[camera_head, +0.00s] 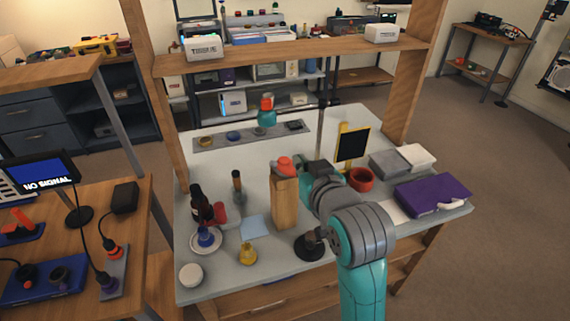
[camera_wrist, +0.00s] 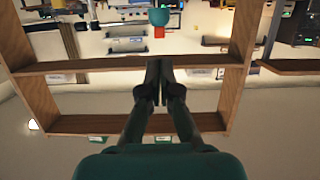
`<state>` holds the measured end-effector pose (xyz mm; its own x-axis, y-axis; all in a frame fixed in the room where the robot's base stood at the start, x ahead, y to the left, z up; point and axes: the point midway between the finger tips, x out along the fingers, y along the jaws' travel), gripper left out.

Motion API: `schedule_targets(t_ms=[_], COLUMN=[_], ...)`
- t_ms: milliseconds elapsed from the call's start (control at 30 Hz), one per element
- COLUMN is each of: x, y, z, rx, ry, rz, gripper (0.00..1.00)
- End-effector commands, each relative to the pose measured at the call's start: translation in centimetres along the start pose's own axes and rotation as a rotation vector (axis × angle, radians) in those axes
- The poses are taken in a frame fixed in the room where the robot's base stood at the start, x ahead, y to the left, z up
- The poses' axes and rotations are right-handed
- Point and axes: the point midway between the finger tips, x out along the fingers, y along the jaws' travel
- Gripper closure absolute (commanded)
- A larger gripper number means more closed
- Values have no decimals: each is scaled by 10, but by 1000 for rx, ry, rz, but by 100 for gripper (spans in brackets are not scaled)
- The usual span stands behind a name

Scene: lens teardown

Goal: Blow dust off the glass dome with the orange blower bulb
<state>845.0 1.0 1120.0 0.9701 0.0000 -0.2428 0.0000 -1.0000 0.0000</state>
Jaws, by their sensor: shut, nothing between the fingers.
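An orange-red bulb-like thing (camera_head: 284,163), likely the blower bulb, sits on top of a tall wooden block (camera_head: 285,202) in the middle of the bench. A teal rounded thing with an orange top (camera_head: 266,118) stands at the bench's back; it seems to show in the wrist view too (camera_wrist: 159,17). I cannot tell for sure which thing is the glass dome; a small blue domed piece (camera_head: 206,237) sits on a white saucer (camera_head: 194,247) at front left. My gripper (camera_wrist: 157,70) is shut and empty. In the head view its fingertips are hidden by my arm, right of the block.
A dark bottle (camera_head: 197,204) and red piece (camera_head: 219,213) stand left. A yellow flask (camera_head: 247,254) and black round base (camera_head: 308,247) are in front. A red cup (camera_head: 360,180), yellow-framed panel (camera_head: 352,146) and purple case (camera_head: 432,195) fill the right. A wooden shelf (camera_head: 300,54) spans the back.

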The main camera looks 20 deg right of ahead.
Motion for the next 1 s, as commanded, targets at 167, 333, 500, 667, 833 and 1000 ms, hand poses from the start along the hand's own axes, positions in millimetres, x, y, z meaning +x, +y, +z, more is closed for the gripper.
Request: schedule_targets(t_ms=[167,333,500,667,833,1000], x=[0,0,6,28,59,91], y=[0,0,0,0,0,0], z=[-2,-2,-2,-2,-2,-2], rx=[0,0,0,0,0,0], ry=[-1,0,0,-2,-1,0], rz=[0,0,0,0,0,0], gripper=[100,100,100,100,100,100])
